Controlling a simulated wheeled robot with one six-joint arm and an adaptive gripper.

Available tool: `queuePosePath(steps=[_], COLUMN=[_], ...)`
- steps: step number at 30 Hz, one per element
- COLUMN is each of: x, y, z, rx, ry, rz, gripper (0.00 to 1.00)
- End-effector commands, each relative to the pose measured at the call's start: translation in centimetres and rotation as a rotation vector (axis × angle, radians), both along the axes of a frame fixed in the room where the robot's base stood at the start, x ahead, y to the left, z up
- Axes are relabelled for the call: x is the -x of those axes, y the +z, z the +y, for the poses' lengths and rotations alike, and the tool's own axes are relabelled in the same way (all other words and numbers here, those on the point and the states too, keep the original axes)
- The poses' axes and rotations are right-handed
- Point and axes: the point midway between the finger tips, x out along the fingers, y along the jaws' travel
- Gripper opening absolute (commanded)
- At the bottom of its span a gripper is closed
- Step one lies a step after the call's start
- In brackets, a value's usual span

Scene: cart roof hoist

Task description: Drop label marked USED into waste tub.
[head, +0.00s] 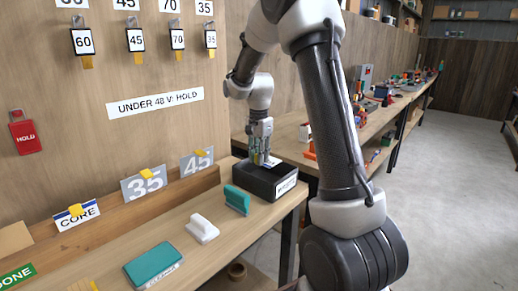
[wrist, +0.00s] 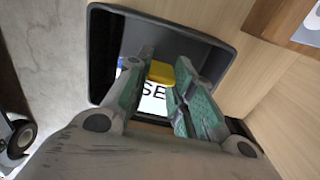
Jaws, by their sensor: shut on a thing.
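My gripper (head: 263,158) is over the black waste tub (head: 258,184) at the right end of the workbench, with its fingertips at the tub's mouth. In the wrist view my gripper (wrist: 163,70) is shut on the yellow tab of a white label (wrist: 153,90). The letters "SE" show on the label; the rest is hidden by the fingers. The label also shows as a small white patch in the head view (head: 271,163). The tub's dark rim (wrist: 98,50) surrounds the fingers and label in the wrist view. How deep the label hangs is unclear.
A green block (head: 237,199), a white-handled item (head: 202,228) and a teal pad (head: 154,265) lie on the bench left of the tub. Open floor lies at right.

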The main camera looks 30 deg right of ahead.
Motion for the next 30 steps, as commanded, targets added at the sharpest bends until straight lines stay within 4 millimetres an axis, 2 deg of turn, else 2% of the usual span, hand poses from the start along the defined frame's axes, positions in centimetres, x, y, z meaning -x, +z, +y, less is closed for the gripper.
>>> queuePosePath(steps=[12,13,17,23,24,27,30], x=[0.03,0.03,0.02,0.02,0.02,0.02,0.02], y=[-0.72,-0.71,-0.70,-0.69,-0.69,-0.69,-0.69], z=[0.01,0.00,0.00,0.00,0.00,0.00,0.00], rx=[0.000,0.000,0.000,0.000,0.000,0.000,0.000], ry=[0.000,0.000,0.000,0.000,0.000,0.000,0.000], rz=[0.001,0.001,0.000,0.000,0.000,0.000,0.000], gripper=[0.00,0.25,0.49,0.49,0.51,0.68,0.70])
